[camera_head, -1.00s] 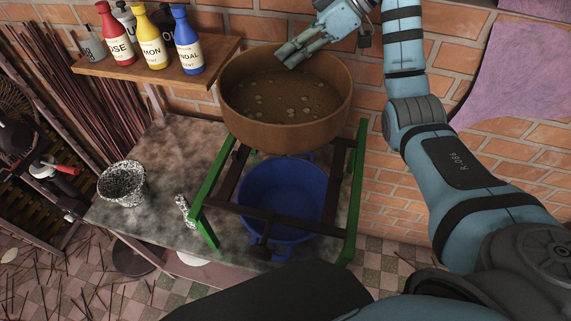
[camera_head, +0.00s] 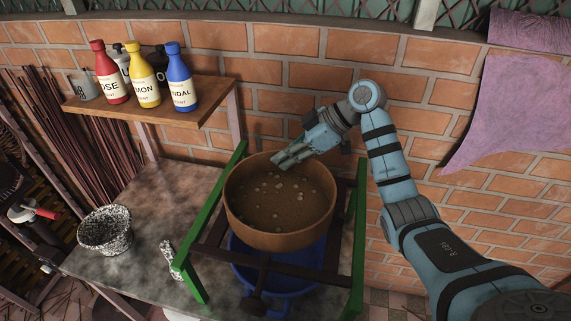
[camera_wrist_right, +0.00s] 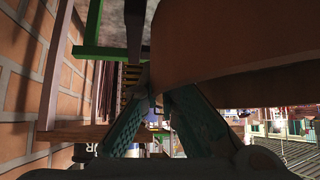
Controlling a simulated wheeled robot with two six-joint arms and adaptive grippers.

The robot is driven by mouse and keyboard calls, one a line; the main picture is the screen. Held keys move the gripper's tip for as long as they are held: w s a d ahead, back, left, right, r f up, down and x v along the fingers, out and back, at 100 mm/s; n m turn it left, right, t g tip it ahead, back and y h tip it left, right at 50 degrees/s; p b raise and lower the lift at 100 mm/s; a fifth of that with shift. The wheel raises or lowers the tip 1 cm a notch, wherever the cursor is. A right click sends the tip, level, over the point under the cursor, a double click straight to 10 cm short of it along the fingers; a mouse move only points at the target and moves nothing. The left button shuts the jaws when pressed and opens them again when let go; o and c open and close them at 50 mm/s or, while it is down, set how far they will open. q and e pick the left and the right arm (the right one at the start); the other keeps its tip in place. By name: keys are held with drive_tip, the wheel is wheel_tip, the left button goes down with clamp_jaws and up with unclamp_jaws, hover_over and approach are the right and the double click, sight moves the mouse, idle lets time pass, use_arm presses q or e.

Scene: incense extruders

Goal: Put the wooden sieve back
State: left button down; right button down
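The wooden sieve (camera_head: 275,238), a round brown pan with several pale lumps on its floor, is between the green side bars of the stand (camera_head: 357,245), above its dark crossbars. I cannot tell whether it rests on them. My right gripper (camera_head: 284,160) is at the sieve's back rim. In the right wrist view, the fingers (camera_wrist_right: 158,98) are on either side of the sieve wall (camera_wrist_right: 225,45) and look closed on it. My left gripper is out of view.
A blue basin (camera_head: 243,273) stands below the sieve. A speckled pot (camera_head: 104,231) and a small speckled piece (camera_head: 170,255) sit on the stone counter (camera_head: 150,205) to the left. A wall shelf (camera_head: 150,112) holds several bottles. A brick wall is close behind.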

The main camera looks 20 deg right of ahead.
wheel_tip(320, 180, down, 2)
drive_tip(key=shift+p, duration=0.35)
drive_tip(key=c, duration=1.8)
unclamp_jaws()
drive_tip(key=shift+f+b, duration=0.35)
drive_tip(key=shift+b, duration=0.35)
drive_tip(key=v, duration=1.4)
drive_tip(key=shift+r, duration=0.35)
drive_tip(key=shift+s+d, duration=0.1)
